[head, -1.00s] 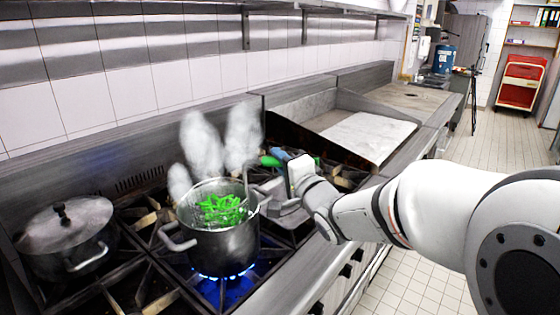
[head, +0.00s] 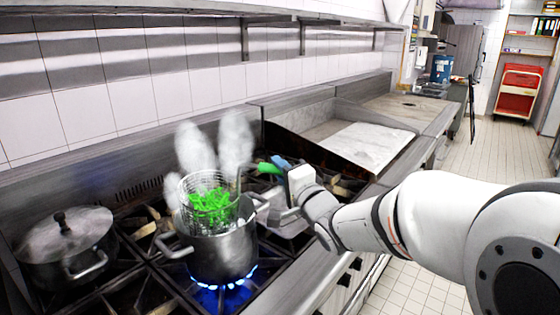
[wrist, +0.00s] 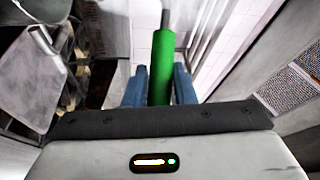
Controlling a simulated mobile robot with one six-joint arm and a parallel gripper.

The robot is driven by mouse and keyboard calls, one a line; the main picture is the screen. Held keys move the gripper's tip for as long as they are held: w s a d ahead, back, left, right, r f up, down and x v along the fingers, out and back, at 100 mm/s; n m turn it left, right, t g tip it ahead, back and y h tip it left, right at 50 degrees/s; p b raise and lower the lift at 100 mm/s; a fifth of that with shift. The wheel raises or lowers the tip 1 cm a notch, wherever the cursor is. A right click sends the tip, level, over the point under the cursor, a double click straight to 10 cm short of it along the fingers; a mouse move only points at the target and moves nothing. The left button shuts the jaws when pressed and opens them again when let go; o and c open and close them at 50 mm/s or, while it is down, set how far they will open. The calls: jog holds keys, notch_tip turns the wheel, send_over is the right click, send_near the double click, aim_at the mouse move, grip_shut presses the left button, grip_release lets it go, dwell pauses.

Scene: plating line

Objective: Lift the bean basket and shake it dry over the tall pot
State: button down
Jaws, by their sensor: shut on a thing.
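The wire bean basket (head: 198,186) holds bright green beans (head: 212,206) and stands partly out of the tall pot (head: 225,252), its lower part hidden inside the rim. The steel pot sits on a lit burner with blue flame under it. My gripper (head: 276,165) is to the right of the pot, shut on the basket's green handle (head: 265,168). In the wrist view the green handle (wrist: 162,66) runs between the two blue fingers (wrist: 160,88).
A lidded pot (head: 66,245) stands on the hob at the left. Steam (head: 235,142) rises behind the basket. A griddle (head: 360,142) lies beyond my gripper. A wall shelf (head: 200,14) runs above.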

jog(key=shift+w+a+f, duration=0.3)
jog(key=shift+w+f, duration=0.05)
jog(key=shift+w, duration=0.1)
jog(key=shift+s+d+r, duration=0.1)
jog(key=shift+s+r, duration=0.1)
jog(key=shift+r, duration=0.05)
jog(key=shift+r+p, duration=1.05)
jog(key=shift+r, duration=0.1)
jog(key=shift+w+a+r+p, duration=0.2)
jog(key=shift+r+p, duration=0.3)
jog(key=shift+r, duration=0.1)
jog(key=shift+r+p, duration=0.9)
jog(key=shift+r, duration=0.55)
